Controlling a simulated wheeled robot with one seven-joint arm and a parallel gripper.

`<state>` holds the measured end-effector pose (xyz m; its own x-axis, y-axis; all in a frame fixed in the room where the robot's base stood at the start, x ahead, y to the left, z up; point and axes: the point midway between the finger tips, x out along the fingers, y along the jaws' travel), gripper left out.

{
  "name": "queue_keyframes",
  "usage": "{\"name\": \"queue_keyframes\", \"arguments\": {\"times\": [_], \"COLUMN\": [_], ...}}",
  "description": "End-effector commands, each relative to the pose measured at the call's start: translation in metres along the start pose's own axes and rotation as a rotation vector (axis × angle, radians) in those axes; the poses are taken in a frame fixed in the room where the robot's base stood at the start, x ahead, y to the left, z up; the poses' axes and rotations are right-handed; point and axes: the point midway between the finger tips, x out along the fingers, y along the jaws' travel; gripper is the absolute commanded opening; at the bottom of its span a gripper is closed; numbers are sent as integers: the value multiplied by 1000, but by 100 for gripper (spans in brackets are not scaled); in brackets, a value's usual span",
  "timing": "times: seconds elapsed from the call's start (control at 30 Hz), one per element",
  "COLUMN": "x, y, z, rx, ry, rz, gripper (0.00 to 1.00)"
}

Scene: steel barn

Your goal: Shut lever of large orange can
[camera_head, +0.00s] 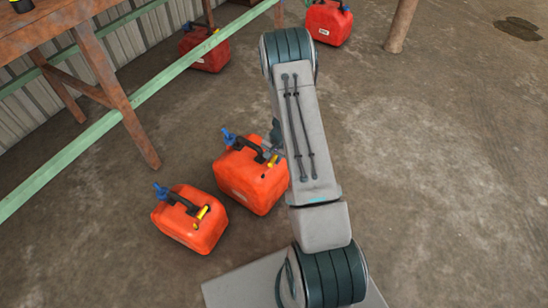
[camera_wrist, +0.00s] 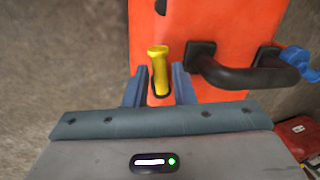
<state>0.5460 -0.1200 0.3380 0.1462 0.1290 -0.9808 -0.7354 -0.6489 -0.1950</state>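The large orange can (camera_head: 252,185) stands on the floor left of my arm, and its top fills much of the wrist view (camera_wrist: 222,30). It has a black handle (camera_wrist: 245,77), a blue cap (camera_head: 228,136) and a yellow lever (camera_wrist: 158,62) sticking up from a dark slot. The lever also shows in the head view (camera_head: 272,161). My gripper (camera_wrist: 157,86) is open just over the can's top. Its two fingers are apart, one on each side of the lever in the picture. Whether either finger touches the lever cannot be told.
A smaller orange can (camera_head: 190,222) stands close by at the left front. Two red cans stand farther back, one by the wall (camera_head: 205,50) and one at the top (camera_head: 328,24). A green rail (camera_head: 110,120) and a rusty table (camera_head: 60,25) are at left. Floor at right is clear.

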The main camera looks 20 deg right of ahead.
Motion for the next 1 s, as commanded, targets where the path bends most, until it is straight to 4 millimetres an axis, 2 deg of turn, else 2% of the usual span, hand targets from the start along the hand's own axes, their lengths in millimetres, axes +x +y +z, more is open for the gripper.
{"name": "queue_keyframes", "arguments": {"times": [0.03, 0.07, 0.27, 0.6, 0.9, 0.93, 1.0], "x": [0, 0, 0, 1, 0, 0, 0], "y": [0, 0, 0, -5, -6, -6, -6], "z": [0, 0, 0, 0, 0, 0, 0], "rx": [0, 0, 10, 176, 188, 188, 188], "ry": [0, 0, 2, 37, 39, 39, 39], "rz": [0, 0, 0, -1, -1, -1, -1], "gripper": [8, 0, 0, 0, 0, 17, 36]}}
